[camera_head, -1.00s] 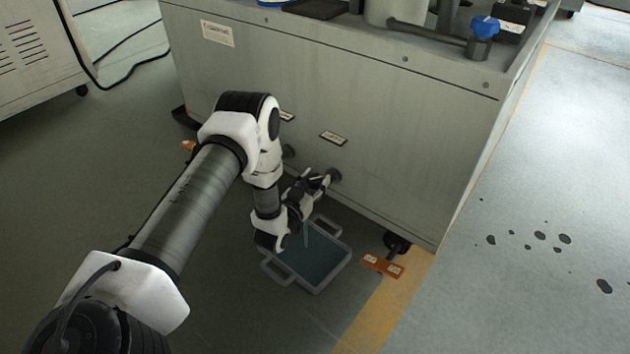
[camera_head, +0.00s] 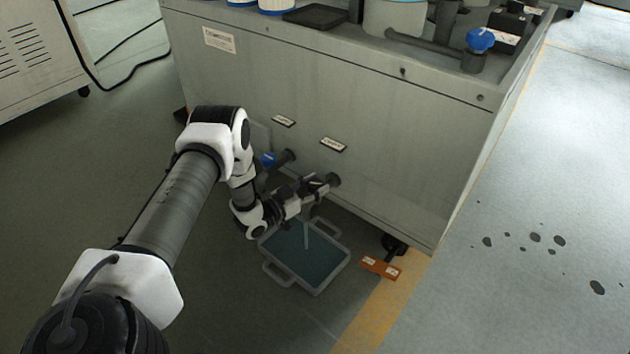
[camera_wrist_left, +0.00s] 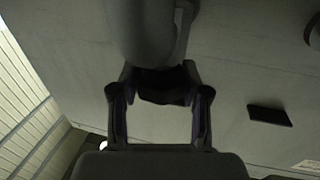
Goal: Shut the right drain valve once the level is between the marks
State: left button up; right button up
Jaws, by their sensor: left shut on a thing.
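The right drain valve (camera_head: 333,180) sticks out low from the front of the grey machine cabinet, under the right label plate. My left gripper (camera_head: 318,184) is at this valve and shut on its handle, which the fingers mostly hide. In the left wrist view the two fingers (camera_wrist_left: 160,112) close around a dark part below a thick grey pipe (camera_wrist_left: 140,30). A thin stream (camera_head: 307,236) falls below the valve into a grey tray (camera_head: 318,291) holding blue-green liquid (camera_head: 300,258). Level marks are too small to make out. My right gripper is not in view.
The left drain valve (camera_head: 268,159), with a blue handle, sits left of the held one, partly behind my arm. An orange foot plate (camera_head: 381,267) lies right of the tray by a caster. Another blue-handled valve (camera_head: 480,40) is on the cabinet top. Floor at right is open, with dark spots.

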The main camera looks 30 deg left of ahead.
pick_arm(q)
jog(key=m+g+h, duration=0.2)
jog(key=h, duration=0.2)
jog(key=shift+w+a+m, duration=0.1)
jog(key=shift+m, duration=0.3)
jog(key=shift+f+m+g+h+b, duration=0.1)
jog(key=shift+m+g+h+b, duration=0.5)
jog(key=shift+m+g+h, duration=0.45)
jog(key=shift+m+g+h+b, duration=0.35)
jog(key=shift+m+g+h, duration=0.25)
jog(key=shift+h, duration=0.25)
jog(key=o, duration=1.2)
jog(key=shift+c, duration=0.2)
